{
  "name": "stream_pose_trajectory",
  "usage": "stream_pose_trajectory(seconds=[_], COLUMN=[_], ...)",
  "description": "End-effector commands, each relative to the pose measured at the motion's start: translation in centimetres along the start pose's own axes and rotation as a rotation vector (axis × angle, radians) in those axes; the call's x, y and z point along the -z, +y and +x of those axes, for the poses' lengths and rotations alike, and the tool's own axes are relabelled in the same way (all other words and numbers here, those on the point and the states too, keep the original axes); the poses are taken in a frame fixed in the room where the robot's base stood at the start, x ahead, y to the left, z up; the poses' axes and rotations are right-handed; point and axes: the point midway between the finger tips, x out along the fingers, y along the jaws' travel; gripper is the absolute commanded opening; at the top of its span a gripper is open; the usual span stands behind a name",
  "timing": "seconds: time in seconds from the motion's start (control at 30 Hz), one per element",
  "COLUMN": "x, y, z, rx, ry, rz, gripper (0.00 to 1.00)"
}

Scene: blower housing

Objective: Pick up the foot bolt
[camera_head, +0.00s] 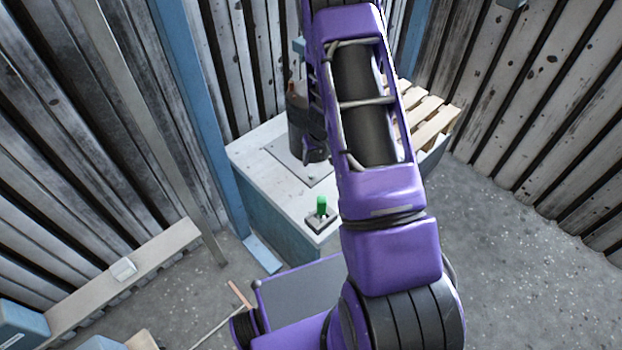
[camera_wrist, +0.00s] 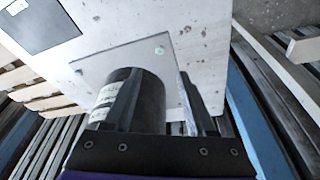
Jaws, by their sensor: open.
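Small pale green bolt heads (camera_wrist: 160,50) show on the plate. In the head view my arm hides most of the gripper, and the green piece is nearer the camera than the cylinder (camera_head: 296,128).
A slatted wooden pallet (camera_head: 432,118) lies at the right back of the bench. A blue post (camera_head: 200,110) rises at its left. Plank walls (camera_head: 540,110) close in behind. Concrete floor (camera_head: 510,230) is clear at the right.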

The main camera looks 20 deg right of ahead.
Motion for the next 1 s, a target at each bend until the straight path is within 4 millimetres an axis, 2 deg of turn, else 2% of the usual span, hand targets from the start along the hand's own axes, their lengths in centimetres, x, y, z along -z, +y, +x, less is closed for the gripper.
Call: stream_pose_trajectory(seconds=[0.03, 0.2, 0.43, 0.7, 0.8, 1.0], x=[-0.2, 0.0, 0.0, -0.3, -0.2, -0.2], y=[0.0, 0.0, 0.0, 0.0, 0.0, 0.1], z=[1.4, 4.1, 5.6, 9.5, 10.2, 10.3], rx=[0.001, 0.001, 0.000, 0.000, 0.000, 0.000], ry=[-0.003, -0.001, 0.000, -0.001, 0.000, 0.000], rz=[0.001, 0.000, 0.000, -0.001, 0.000, 0.000], gripper=[0.56, 0.56, 0.56, 0.56, 0.56, 0.56])
